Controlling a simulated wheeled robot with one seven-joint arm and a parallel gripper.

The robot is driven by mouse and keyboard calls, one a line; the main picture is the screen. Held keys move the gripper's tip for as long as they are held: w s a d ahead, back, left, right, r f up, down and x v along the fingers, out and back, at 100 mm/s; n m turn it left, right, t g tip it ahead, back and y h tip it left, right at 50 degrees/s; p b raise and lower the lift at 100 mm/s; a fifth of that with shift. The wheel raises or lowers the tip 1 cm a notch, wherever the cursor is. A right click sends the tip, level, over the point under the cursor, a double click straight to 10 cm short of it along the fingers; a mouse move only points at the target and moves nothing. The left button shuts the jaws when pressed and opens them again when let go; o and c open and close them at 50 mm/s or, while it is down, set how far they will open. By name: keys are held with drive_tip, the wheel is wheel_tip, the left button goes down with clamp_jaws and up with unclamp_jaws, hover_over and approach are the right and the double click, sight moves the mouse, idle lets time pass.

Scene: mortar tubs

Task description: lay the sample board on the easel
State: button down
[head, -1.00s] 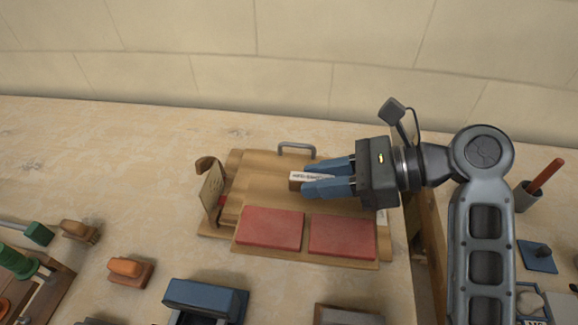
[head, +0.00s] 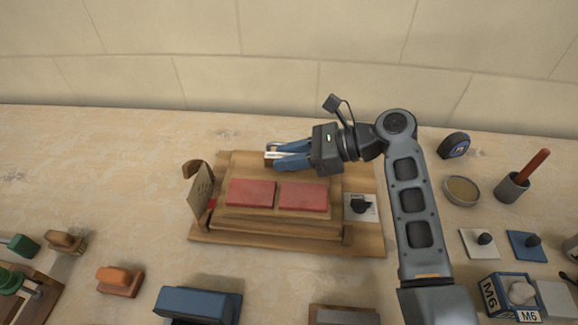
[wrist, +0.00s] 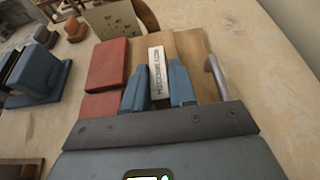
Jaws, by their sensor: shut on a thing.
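The sample board is a wooden board (head: 240,222) with two red pads (head: 251,192), and it lies over the easel (head: 372,245), a wide wooden base. My gripper (head: 272,156) comes in from the right and is shut on a white lettered strip at the board's far part. In the wrist view the strip (wrist: 158,75) stands between the blue fingertips (wrist: 160,82), with the red pads to its left and a metal handle (wrist: 213,75) to its right. I cannot tell whether the board touches the easel all along.
A curled brown post with a speckled card (head: 201,190) stands at the easel's left end. A black knob on a white plate (head: 361,207) sits at its right. A blue tool (head: 200,303) and an orange-topped block (head: 119,281) are in front. A wall rises behind.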

drive_tip(key=shift+f, duration=1.6)
drive_tip(key=c, duration=0.9)
unclamp_jaws()
drive_tip(key=v, duration=1.2)
drive_tip(key=shift+r+b, duration=0.1)
drive_tip(key=shift+b, duration=0.2)
